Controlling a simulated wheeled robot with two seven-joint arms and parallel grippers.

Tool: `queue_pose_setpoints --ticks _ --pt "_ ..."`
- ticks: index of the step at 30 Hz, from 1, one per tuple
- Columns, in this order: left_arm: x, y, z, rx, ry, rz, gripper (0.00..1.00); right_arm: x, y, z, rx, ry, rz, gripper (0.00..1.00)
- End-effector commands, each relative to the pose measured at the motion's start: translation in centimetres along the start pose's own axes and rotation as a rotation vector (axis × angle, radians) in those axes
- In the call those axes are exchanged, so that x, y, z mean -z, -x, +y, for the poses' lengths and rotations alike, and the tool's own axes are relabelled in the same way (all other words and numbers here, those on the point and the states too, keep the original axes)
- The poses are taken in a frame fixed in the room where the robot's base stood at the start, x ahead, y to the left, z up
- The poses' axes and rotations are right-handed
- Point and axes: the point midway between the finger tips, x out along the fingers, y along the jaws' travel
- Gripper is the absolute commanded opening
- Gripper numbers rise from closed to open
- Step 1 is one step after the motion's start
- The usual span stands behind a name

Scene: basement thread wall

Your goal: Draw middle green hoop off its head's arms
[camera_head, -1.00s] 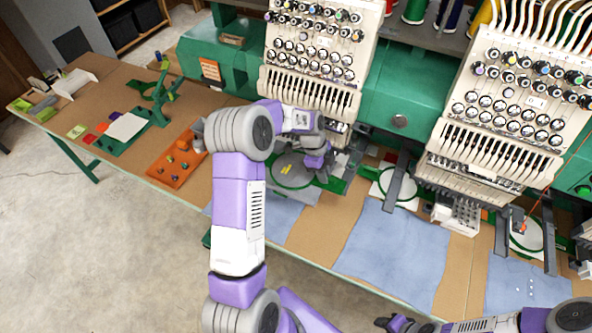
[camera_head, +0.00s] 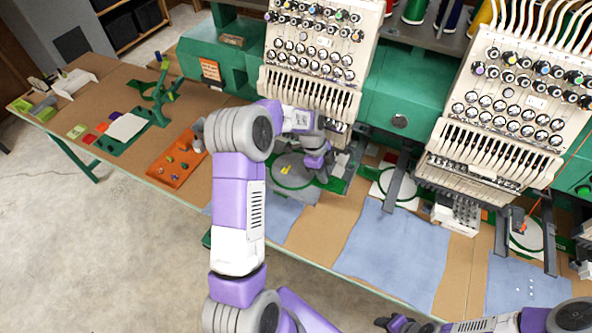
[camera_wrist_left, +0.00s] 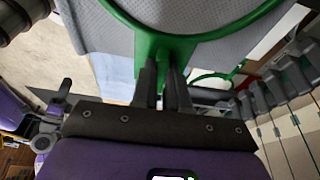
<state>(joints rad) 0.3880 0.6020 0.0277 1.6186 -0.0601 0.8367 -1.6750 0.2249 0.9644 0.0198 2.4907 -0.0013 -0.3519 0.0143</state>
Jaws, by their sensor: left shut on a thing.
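A green hoop (camera_head: 291,171) with grey cloth and a small yellow mark lies at the left embroidery head. It is the leftmost of three green hoops in the head view. My left gripper (camera_head: 318,160) is at its right side. In the left wrist view the two dark fingers (camera_wrist_left: 162,73) are shut on the green hoop's tab (camera_wrist_left: 155,45), with the rim curving away above. Another green hoop (camera_head: 393,183), on white cloth, lies to the right between dark arms. A third hoop (camera_head: 526,234) is farther right. My right gripper (camera_head: 397,323) shows only partly at the bottom edge.
The left head (camera_head: 312,60) and right head (camera_head: 505,95) overhang the table. Blue cloths (camera_head: 392,247) hang over the front. An orange tray (camera_head: 172,170) with small items and a green stand (camera_head: 158,95) are to the left. Dark arms (camera_head: 400,180) stand close to the hoops.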

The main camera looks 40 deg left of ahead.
Motion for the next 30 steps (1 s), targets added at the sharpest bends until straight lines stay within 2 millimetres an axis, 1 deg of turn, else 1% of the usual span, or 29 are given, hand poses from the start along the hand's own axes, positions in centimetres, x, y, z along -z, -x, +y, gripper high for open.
queue_pose_setpoints --ticks 10,14,17,30 --pt "0.3 1.1 0.0 0.002 0.001 -0.001 0.0 0.0 0.4 -0.1 0.0 0.0 0.0 0.43" --pt "0.3 1.2 0.1 0.001 0.001 -0.001 0.0 0.0 0.4 -0.1 0.0 0.0 0.0 0.43" --pt "0.3 1.1 0.6 0.001 0.001 -0.001 0.0 0.0 0.1 -0.1 0.0 0.0 0.0 0.43" --pt "0.3 1.1 4.2 0.001 0.001 0.0 0.0 0.1 -1.1 0.4 0.0 0.0 0.0 0.43"
